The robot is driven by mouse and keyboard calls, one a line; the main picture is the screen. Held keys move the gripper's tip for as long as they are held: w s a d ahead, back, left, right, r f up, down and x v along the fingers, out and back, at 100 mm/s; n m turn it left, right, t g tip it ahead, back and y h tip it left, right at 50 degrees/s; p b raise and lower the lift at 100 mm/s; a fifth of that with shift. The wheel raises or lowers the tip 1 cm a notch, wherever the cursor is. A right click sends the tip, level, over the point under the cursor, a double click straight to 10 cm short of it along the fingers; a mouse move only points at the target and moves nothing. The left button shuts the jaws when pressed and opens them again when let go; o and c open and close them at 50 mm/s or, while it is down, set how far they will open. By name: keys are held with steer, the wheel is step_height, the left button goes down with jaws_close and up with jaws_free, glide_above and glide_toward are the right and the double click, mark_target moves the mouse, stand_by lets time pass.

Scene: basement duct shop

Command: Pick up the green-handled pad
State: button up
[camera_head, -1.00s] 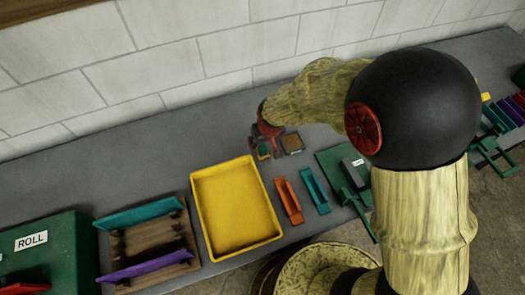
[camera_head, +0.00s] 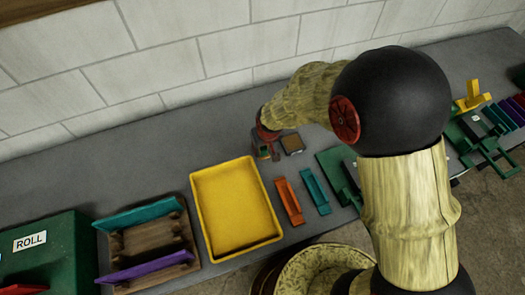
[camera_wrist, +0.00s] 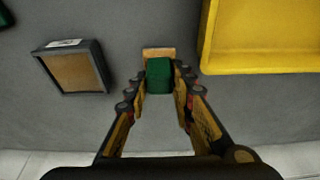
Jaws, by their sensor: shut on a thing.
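The green-handled pad (camera_wrist: 159,52) is between my fingertips in the wrist view. Its green handle (camera_wrist: 159,76) is on top, with a tan base edge showing beyond it. My gripper (camera_wrist: 161,84) is shut on the handle from both sides. In the head view my gripper (camera_head: 266,147) points down at the bench beside the yellow tray, and the pad is mostly hidden by the fingers. I cannot tell whether the pad touches the bench.
A dark-framed square block with a tan face (camera_wrist: 72,71) lies close beside the pad. The yellow tray (camera_head: 203,227) is near too. Orange (camera_head: 288,201) and blue (camera_head: 315,191) channels lie nearby. A wooden rack (camera_head: 150,271) and green machine (camera_head: 62,250) stand at left.

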mark_target(263, 148)
jaws_close()
steer(key=shift+r, duration=0.15)
steer(key=shift+r, duration=0.3)
steer(key=v, duration=0.3)
steer(key=shift+w+a+r+p, duration=0.1)
steer(key=shift+w+p, duration=0.05)
steer(key=shift+p, duration=0.2)
steer(key=s+d+r+p, duration=0.1)
steer(key=s+d+r, duration=0.5)
steer(key=s+r, duration=0.3)
steer(key=shift+s+p, duration=0.3)
steer(key=shift+s, duration=1.3)
